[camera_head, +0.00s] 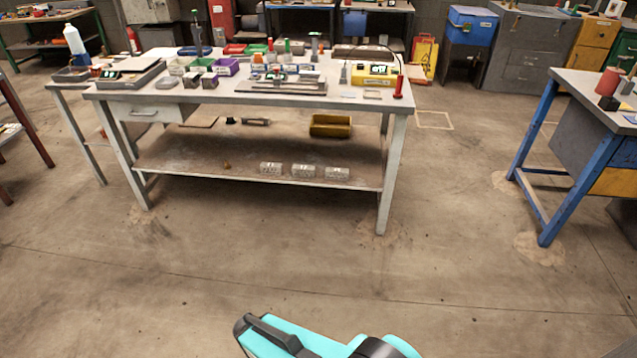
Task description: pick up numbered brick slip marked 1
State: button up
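I cannot make out a brick slip marked 1 from this distance. Three small pale grey bricks stand in a row on the lower shelf of the workbench: a left one (271,168), a middle one (301,170) and a right one (337,173). Dark marks show on them, too small to read. Several small labelled pieces (292,69) also sit on the workbench top (215,96), and their labels are unreadable too. Only a cyan and black part of my arm shows at the bottom edge, far from the bench. My gripper is not in view.
The workbench top is crowded with coloured bins (226,66), a yellow device (374,74) and a red object (398,87). A yellow container (331,126) is under the top. A blue-legged table (548,160) stands at right. The concrete floor before the bench is clear.

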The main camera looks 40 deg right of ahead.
aim_at(332, 173)
jog(key=u, duration=0.35)
jog(key=i, duration=2.5)
jog(key=z, duration=0.95)
jog(key=i, duration=0.9)
jog(key=z, duration=0.6)
